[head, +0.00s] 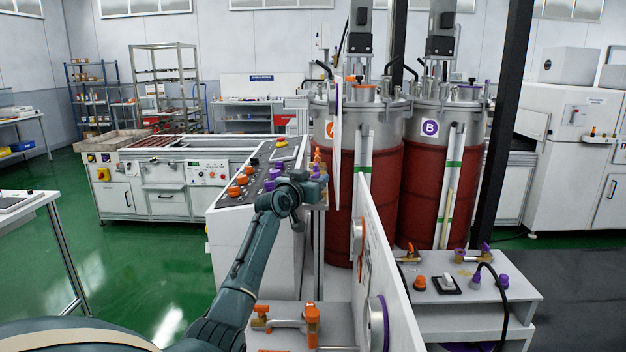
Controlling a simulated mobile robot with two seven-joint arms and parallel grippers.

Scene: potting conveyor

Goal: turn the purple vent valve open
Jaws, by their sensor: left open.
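A small purple handle (316,172), which looks like the vent valve, sits below a matching orange handle (316,155) beside the orange-labelled tank. My left gripper (316,188) is at the end of the teal arm, just below and close to the purple handle. It is open, but its fingers are small and partly hidden by the wrist. I cannot tell whether it touches the handle or how far the handle is turned. My right gripper is not in view.
A control panel (233,212) with orange and purple knobs stands just left of my gripper. A white upright panel (385,250) is to its right. Two red-jacketed tanks stand behind, one marked B (430,127). A low bench (475,300) with purple and orange fittings is at lower right.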

